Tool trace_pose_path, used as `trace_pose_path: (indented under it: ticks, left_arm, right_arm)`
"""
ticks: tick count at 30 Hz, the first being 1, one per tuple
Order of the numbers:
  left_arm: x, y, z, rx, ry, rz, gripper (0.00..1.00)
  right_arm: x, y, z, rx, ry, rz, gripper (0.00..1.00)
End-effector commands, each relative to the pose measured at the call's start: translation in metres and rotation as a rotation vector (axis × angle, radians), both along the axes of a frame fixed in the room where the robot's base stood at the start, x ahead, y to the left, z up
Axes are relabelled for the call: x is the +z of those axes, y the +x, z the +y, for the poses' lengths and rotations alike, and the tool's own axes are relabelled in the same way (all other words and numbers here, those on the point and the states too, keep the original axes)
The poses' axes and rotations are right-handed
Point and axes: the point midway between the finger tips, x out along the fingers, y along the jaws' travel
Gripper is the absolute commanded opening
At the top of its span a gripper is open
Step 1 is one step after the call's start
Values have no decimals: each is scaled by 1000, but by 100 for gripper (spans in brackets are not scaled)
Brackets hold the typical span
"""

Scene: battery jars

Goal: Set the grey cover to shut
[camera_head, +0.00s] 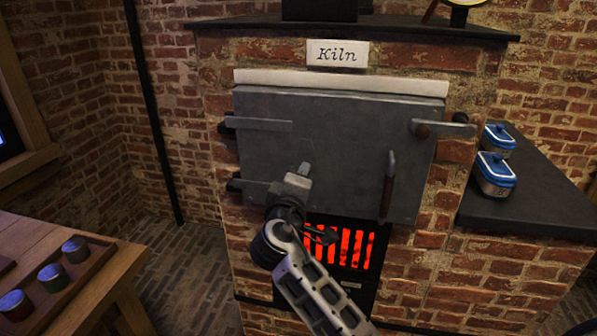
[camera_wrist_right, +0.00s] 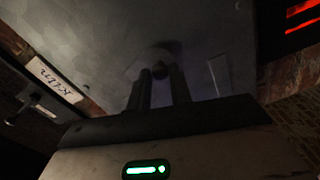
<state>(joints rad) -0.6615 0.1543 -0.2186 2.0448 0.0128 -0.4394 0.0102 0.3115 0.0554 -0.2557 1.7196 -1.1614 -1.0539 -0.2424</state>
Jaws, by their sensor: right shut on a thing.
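The grey kiln door (camera_head: 345,130) is a broad metal plate on the brick kiln and looks closed against its front. A faint outline on its middle may be a small grey cover; I cannot tell its position clearly. My right gripper (camera_head: 303,172) is at the door's face, left of its upright handle (camera_head: 388,186). In the right wrist view, the gripper (camera_wrist_right: 158,92) has its two fingers close around a small dark knob (camera_wrist_right: 160,69) on the grey surface. The fingers hide part of it. My left gripper is not in view.
A latch (camera_head: 445,129) is at the door's right edge, and hinge straps are at its left. Red glow shows through the grate (camera_head: 348,248) below. Blue-lidded jars (camera_head: 495,172) stand on the right ledge; several small jars (camera_head: 76,249) stand on the left table.

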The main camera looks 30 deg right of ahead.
Motion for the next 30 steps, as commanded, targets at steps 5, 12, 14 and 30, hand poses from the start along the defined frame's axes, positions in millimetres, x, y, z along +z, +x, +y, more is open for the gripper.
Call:
trace_pose_path:
  ticks: [5,12,14,30]
  left_arm:
    - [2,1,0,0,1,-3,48]
    - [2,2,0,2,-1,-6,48]
    - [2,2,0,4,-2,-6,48]
    - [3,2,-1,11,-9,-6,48]
  right_arm:
    - [0,0,0,3,-15,10,0]
    - [0,-1,0,2,-16,12,0]
    - [0,-1,0,2,-16,12,0]
    - [-1,-4,8,4,-11,12,43]
